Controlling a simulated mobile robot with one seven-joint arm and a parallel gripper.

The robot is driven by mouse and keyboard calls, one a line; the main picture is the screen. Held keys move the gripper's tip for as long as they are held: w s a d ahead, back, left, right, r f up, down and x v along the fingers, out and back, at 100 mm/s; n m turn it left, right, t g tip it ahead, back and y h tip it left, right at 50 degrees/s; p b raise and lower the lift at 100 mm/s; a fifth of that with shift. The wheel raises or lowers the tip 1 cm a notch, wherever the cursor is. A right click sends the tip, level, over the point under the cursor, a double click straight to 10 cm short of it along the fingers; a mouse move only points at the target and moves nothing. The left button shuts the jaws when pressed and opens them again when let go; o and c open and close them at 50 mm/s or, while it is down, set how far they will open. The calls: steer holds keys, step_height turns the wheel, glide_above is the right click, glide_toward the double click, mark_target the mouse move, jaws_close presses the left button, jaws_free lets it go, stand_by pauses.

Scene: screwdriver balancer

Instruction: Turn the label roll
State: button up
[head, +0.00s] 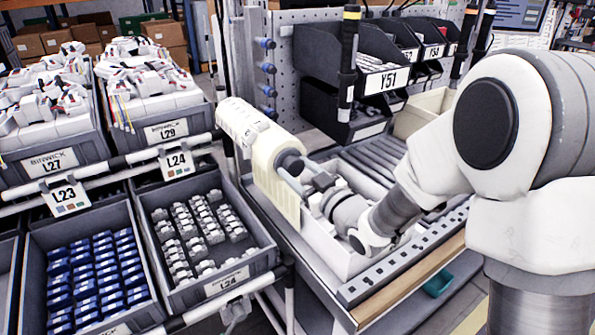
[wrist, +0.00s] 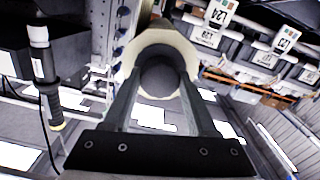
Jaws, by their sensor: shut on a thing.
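The label roll (head: 265,160) is cream-coloured and sits at the upper left end of the bench in the head view, with a sheet hanging down its front. A dark round hub (head: 288,160) sticks out of its end facing my arm. In the wrist view the roll shows as a cream ring (wrist: 140,55) around the dark hub (wrist: 160,78). My gripper (wrist: 161,84) has one finger on each side of the hub and is shut on it. In the head view my gripper (head: 298,174) reaches the hub from the lower right, and its fingertips are partly hidden.
A white printed cylinder (head: 240,120) adjoins the roll at upper left. A white tray (head: 345,250) and rollers (head: 375,160) lie under my arm. Black bins (head: 350,60) stand behind. Grey crates of parts (head: 205,235) are at left. A dark hanging tool (head: 348,60) is close by.

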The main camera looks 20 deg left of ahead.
steer(key=shift+m, duration=0.3)
steer(key=shift+m+b, duration=0.6)
steer(key=shift+m, duration=3.9)
steer(key=o, duration=1.4)
steer(key=shift+c, duration=0.2)
